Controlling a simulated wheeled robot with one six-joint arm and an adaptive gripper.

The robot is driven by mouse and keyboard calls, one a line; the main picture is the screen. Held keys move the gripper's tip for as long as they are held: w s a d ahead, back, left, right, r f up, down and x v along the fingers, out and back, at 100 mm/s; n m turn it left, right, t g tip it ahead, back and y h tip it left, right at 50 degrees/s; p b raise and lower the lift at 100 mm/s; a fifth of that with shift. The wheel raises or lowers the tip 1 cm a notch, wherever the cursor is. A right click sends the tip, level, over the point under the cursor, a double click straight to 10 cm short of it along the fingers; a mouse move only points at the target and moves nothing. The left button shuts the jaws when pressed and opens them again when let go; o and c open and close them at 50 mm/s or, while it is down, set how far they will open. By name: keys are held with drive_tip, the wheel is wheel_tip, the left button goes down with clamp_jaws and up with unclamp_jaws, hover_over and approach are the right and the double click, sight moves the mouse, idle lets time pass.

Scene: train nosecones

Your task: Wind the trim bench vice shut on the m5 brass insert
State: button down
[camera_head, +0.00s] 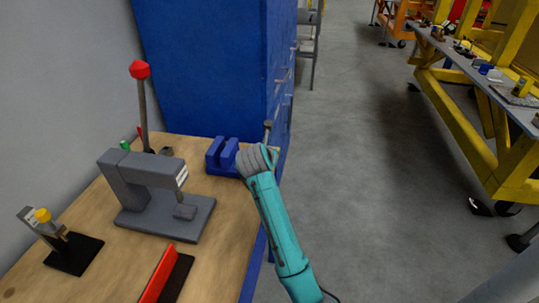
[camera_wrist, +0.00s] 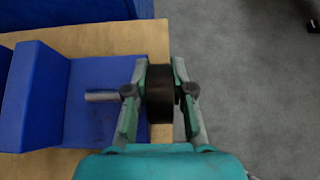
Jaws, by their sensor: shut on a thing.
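The blue trim bench vice (camera_head: 222,157) stands near the right edge of the wooden bench. In the wrist view the vice (camera_wrist: 90,110) shows its blue body on the left, with a short grey screw rod (camera_wrist: 100,97) running right. My gripper (camera_head: 260,158) is at the vice's right end. In the wrist view my gripper (camera_wrist: 160,98) has one finger on each side of a dark round vice handle (camera_wrist: 159,92) and is shut on it. I cannot make out the m5 brass insert in either view.
The wooden bench (camera_head: 225,225) carries a grey press (camera_head: 150,190) with a red-knobbed lever, a small dark fixture (camera_head: 72,252) and a red block (camera_head: 160,275). A blue cabinet (camera_head: 210,70) stands behind. Open grey floor (camera_head: 350,180) lies right, before a yellow-framed table (camera_head: 470,110).

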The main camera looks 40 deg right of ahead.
drive_tip(key=shift+w+f+g+y, duration=0.1)
drive_tip(key=shift+g+y, duration=0.6)
drive_tip(key=shift+y, duration=0.1)
drive_tip(key=c, duration=1)
unclamp_jaws()
drive_tip(key=v, duration=1.2)
drive_tip(key=shift+d, duration=0.15)
